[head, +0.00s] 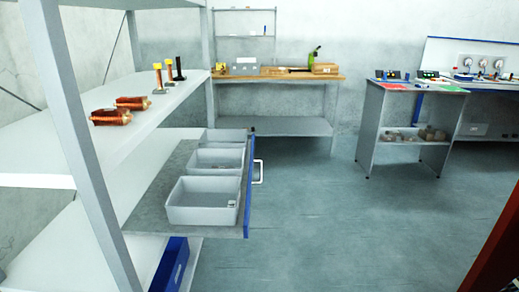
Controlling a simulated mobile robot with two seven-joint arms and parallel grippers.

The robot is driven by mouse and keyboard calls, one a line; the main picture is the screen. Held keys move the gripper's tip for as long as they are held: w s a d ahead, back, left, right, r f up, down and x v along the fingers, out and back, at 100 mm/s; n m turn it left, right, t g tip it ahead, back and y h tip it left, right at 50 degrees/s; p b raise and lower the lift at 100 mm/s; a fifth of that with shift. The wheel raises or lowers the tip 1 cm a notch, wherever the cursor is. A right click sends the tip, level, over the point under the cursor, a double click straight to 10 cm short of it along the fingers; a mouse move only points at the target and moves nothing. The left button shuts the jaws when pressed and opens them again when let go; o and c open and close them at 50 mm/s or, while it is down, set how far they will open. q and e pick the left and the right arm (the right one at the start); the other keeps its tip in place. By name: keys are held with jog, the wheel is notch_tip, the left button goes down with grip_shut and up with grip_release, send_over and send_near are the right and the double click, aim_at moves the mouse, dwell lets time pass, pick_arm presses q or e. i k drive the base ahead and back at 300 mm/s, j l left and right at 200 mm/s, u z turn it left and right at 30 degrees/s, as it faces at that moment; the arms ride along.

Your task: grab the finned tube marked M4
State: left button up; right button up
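No marking M4 can be read in the head view, and I cannot pick out the finned tube for certain. Two copper-coloured ribbed or wound pieces lie on the upper left shelf: a nearer one (110,117) and a farther one (132,103). I cannot tell whether either is a finned tube. Behind them stand two yellow-topped pieces (163,76) and a black upright piece (179,69). Neither of my grippers is in view.
A pulled-out drawer (150,220) with grey bins (203,202) juts from the left rack (75,150). A wooden-topped workbench (275,76) stands at the back, a small table (412,88) at the right. A dark red edge (497,255) fills the lower right corner. The middle floor is clear.

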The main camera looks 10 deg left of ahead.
aim_at(108, 117)
jog(key=i+l+u, duration=0.1)
jog(key=u, duration=0.95)
jog(key=i+l+u, duration=0.2)
jog(key=l+u, duration=0.2)
jog(key=l, duration=0.15)
jog(key=i+l+u, duration=0.25)
jog(key=l+u, duration=0.45)
jog(key=l, duration=3.2)
jog(key=i+u, duration=0.05)
jog(key=i, duration=0.05)
